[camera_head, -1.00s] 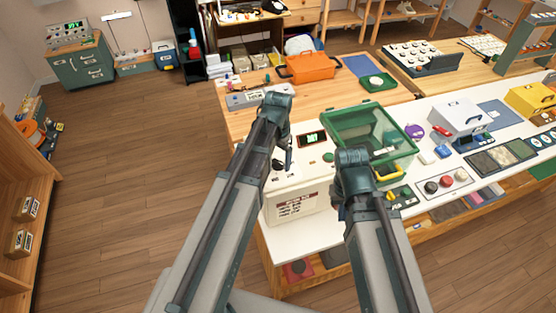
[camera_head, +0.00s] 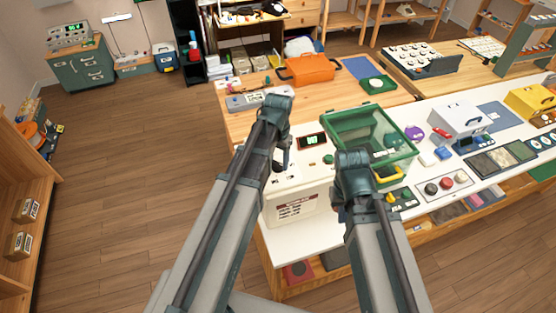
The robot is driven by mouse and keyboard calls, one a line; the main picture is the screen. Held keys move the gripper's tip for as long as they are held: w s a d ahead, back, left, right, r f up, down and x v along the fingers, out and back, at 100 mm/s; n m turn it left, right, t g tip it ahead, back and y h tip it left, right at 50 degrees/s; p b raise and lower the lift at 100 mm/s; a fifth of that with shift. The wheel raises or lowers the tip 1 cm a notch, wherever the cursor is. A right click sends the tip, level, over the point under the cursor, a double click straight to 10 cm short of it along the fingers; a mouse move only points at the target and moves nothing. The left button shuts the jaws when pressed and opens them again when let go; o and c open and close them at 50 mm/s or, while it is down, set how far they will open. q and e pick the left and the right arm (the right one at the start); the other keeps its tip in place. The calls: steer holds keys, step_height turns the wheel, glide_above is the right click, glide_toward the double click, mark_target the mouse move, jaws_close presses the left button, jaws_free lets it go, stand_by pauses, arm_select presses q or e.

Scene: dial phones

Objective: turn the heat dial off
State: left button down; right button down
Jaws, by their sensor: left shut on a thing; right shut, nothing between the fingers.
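A white machine (camera_head: 312,175) with a small lit display (camera_head: 312,141) and a green knob (camera_head: 328,160) stands at the front left of the white counter. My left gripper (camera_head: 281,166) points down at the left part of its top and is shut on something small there. The fingers and forearm hide most of that spot, so the heat dial itself cannot be made out clearly. My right gripper (camera_head: 338,207) is shut and empty at the machine's right front side, partly hidden behind its own arm.
A green-framed clear case (camera_head: 362,121) stands just right of the machine. A panel with dark, red and pale buttons (camera_head: 444,186) lies further right. A grey device (camera_head: 258,99) and an orange case (camera_head: 311,68) sit on the wooden table behind. Floor at left is clear.

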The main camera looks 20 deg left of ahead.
mark_target(278, 163)
arm_select(q)
steer(key=n, duration=0.5)
steer(key=shift+n, duration=2.6)
steer(key=shift+c, duration=1.2)
jaws_free()
steer(key=shift+r, duration=0.1)
step_height(278, 163, up, 14)
steer(key=p, duration=1.3)
steer(key=shift+f+p, duration=0.2)
steer(key=shift+p, duration=0.2)
